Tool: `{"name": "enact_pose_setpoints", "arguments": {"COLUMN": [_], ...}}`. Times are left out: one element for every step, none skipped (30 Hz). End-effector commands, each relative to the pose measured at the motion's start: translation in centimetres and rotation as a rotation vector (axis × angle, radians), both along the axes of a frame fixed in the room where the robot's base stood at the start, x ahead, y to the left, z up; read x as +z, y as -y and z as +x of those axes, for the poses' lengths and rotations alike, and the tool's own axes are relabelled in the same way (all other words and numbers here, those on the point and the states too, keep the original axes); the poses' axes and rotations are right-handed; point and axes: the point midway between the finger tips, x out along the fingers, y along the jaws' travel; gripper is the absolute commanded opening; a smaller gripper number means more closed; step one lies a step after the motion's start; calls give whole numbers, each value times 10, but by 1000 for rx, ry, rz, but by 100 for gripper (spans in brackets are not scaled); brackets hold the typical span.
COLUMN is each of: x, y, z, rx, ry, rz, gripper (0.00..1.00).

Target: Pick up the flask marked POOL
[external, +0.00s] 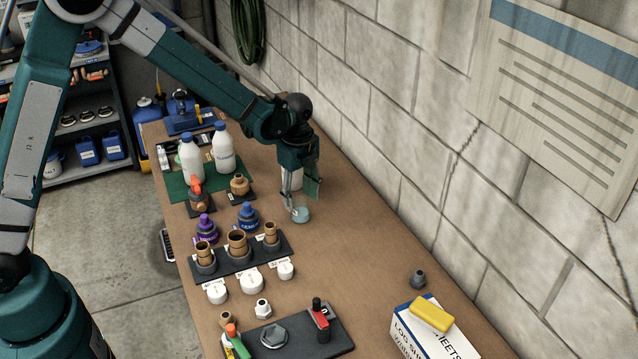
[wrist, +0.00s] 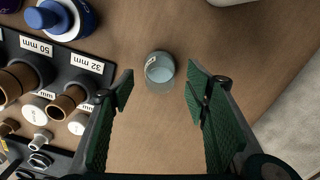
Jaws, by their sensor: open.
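A small clear flask (external: 301,214) with pale blue contents stands on the bench, close to my gripper. In the wrist view the flask (wrist: 160,72) is ahead of the fingertips and lined up with the gap between them; its small white label is too small to read. My gripper (external: 291,208) points down at the flask. In the wrist view my gripper (wrist: 160,82) is open, with its green pads on either side and nothing held. I cannot tell from these views how far the fingertips are above the bench.
Purple (external: 206,228) and blue (external: 248,215) bottles and a dark pipe-fitting rack (external: 240,259) stand to the left. White bottles (external: 192,158) are farther back. The block wall borders the right; bare bench lies in front of the flask.

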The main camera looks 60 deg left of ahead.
Motion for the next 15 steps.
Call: {"name": "enact_pose_setpoints", "arguments": {"x": [-6,-9,-13,-15,-17,-20,-21,-23,-24,-24,-25,-25,-25,-25,-25], "y": [0,0,0,0,0,0,0,0,0,0,0,0,0,0,0], "z": [1,1,0,0,0,0,0,0,0,0,0,0,0,0,0], "rx": [0,0,0,0,0,0,0,0,0,0,0,0,0,0,0], "ry": [0,0,0,0,0,0,0,0,0,0,0,0,0,0,0], "rz": [0,0,0,0,0,0,0,0,0,0,0,0,0,0,0], "gripper": [47,47,47,47,47,47,47,47,47,47,47,47,47,47,47]}}
